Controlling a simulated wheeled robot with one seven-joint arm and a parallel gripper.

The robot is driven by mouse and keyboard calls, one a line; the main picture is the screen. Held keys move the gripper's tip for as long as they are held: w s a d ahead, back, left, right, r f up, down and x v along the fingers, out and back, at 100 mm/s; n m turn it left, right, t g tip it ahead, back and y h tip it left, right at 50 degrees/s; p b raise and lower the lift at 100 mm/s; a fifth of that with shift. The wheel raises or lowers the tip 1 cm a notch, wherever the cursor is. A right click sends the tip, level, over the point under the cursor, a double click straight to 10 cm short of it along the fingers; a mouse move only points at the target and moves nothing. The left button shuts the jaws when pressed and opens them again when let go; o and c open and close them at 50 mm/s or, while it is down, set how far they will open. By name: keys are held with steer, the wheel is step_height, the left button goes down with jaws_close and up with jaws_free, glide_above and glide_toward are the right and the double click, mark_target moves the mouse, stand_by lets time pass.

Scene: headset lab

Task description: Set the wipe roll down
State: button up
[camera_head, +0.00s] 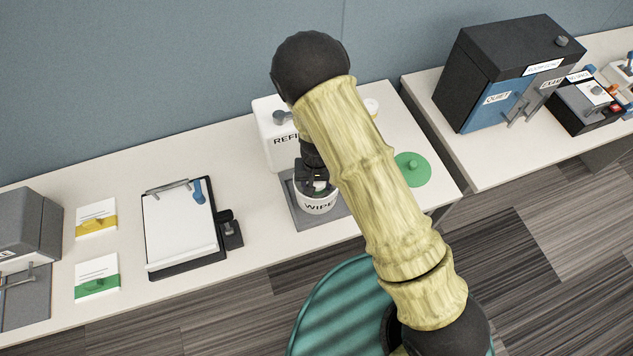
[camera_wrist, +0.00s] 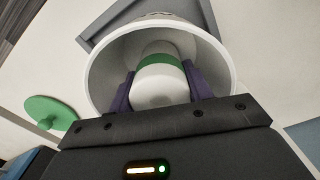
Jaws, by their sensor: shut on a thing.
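The wipe roll (camera_wrist: 160,84) is white with a green band. It shows in the wrist view between the two dark purple fingers of my gripper (camera_wrist: 160,88), which is shut on it. The roll and fingertips are inside the mouth of the open white tub (camera_wrist: 105,68). In the head view the tub (camera_head: 318,206), marked "WIPE" as far as it shows, stands on a grey mat (camera_head: 298,215), with my gripper (camera_head: 317,184) pointing down into it. Whether the roll touches the tub's floor is hidden.
A green round lid (camera_head: 412,169) lies on the bench right of the tub. A white refill box (camera_head: 270,122) stands behind it, partly hidden by my arm. A clipboard (camera_head: 178,222) lies to the left. A gap separates this bench from the right one.

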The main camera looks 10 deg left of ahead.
steer(key=shift+f, duration=0.15)
steer(key=shift+f, duration=0.2)
steer(key=o, duration=1.1)
steer(key=shift+r, duration=0.1)
step_height(320, 180, up, 12)
steer(key=shift+r+b, duration=0.1)
steer(key=shift+b, duration=0.45)
